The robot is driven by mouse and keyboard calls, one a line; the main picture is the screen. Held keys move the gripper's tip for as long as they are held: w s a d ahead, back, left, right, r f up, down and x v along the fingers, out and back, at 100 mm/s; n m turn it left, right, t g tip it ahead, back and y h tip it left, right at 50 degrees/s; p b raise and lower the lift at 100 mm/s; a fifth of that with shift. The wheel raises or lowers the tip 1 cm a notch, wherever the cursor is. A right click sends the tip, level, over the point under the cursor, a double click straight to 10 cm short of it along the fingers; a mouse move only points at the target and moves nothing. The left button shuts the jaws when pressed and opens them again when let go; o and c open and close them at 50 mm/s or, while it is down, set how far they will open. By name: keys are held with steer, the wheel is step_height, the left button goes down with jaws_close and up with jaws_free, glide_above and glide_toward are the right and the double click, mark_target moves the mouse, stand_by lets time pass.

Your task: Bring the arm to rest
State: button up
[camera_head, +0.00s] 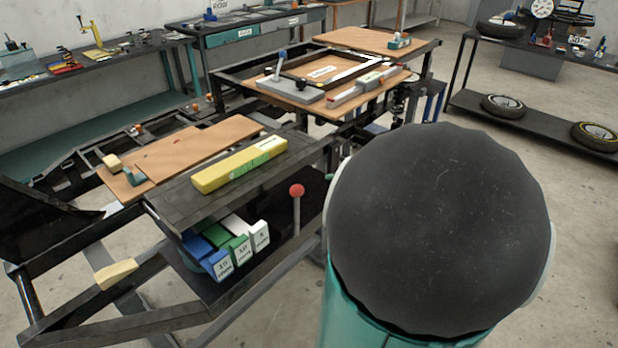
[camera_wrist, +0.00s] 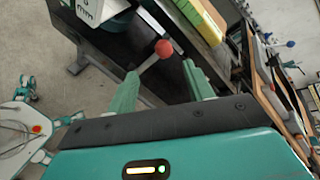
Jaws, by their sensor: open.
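My gripper (camera_wrist: 160,72) shows in the wrist view with its two green fingers apart and nothing held between them. A lever with a red ball knob (camera_wrist: 163,47) appears just beyond the fingertips; how far off it is I cannot tell. In the head view the same red knob (camera_head: 296,190) stands upright on its rod beside the black bench frame. My own arm, a large dark rounded link (camera_head: 440,230) above a teal one, fills the right of the head view. My gripper is hidden in the head view.
A yellow block (camera_head: 240,165) lies on the black bench top. Blue, green (camera_head: 237,248) and white labelled blocks sit on the lower shelf. A wooden board (camera_head: 185,150) and a framed fixture (camera_head: 325,70) are behind. A rack with wheels (camera_head: 503,105) stands right; open floor lies before it.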

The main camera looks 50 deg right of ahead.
steer(key=a+r+n+g+h, duration=0.2)
steer(key=a+n+g, duration=0.5)
steer(key=a+n, duration=1.6)
steer(key=a+r, duration=0.1)
steer(key=a, duration=0.6)
steer(key=shift+w+n+h, duration=0.3)
steer(key=shift+w+h, duration=0.05)
steer(key=shift+h, duration=0.05)
